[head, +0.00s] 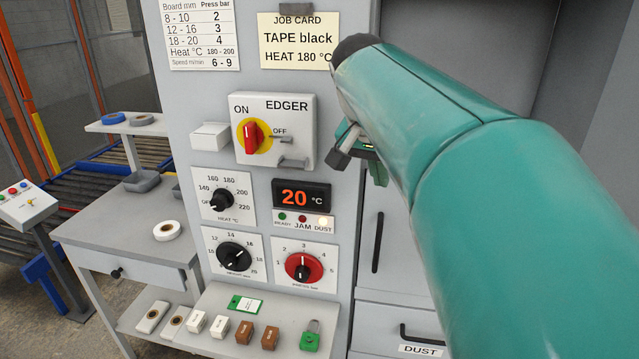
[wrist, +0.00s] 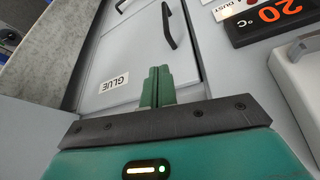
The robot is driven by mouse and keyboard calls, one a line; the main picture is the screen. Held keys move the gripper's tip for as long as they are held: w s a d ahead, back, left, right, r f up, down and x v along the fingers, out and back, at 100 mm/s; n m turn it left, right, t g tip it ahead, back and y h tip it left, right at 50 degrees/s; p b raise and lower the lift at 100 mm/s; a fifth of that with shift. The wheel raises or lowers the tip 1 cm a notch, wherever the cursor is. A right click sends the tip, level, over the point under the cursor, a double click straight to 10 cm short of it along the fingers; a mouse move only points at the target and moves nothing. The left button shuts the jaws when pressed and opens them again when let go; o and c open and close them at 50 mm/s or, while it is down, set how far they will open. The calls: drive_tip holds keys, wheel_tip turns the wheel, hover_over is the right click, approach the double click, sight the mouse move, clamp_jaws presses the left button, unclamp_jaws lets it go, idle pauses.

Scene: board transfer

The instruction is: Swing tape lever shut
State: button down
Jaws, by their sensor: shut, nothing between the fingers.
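I cannot make out a tape lever for certain in either view. My gripper (wrist: 158,75) shows in the wrist view with its two green fingers together and nothing between them. It points toward a grey cabinet front with a door labelled GLUE (wrist: 114,83). In the head view my teal arm crosses the right side, and only a small part of the gripper shows beside the grey machine panel, right of the EDGER switch box (head: 299,125). The arm hides part of the machine there.
The panel carries a red switch (head: 252,137), a 20 °C display (head: 302,195) and dials. A DUST drawer (head: 405,338) is below my arm. A side table (head: 110,235) at left holds a white roll (head: 167,231). Small blocks and a green padlock (head: 311,338) lie on the lower ledge.

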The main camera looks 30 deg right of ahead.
drive_tip(key=shift+n+t, duration=0.4)
drive_tip(key=shift+n, duration=0.4)
drive_tip(key=shift+s+a+f, duration=0.1)
drive_tip(key=shift+a+f, duration=0.15)
drive_tip(key=shift+a, duration=0.4)
drive_tip(key=shift+a+f, duration=0.25)
drive_tip(key=shift+a, duration=0.4)
drive_tip(key=shift+s+a+f, duration=0.1)
drive_tip(key=shift+a+f, duration=0.15)
drive_tip(key=shift+a, duration=0.4)
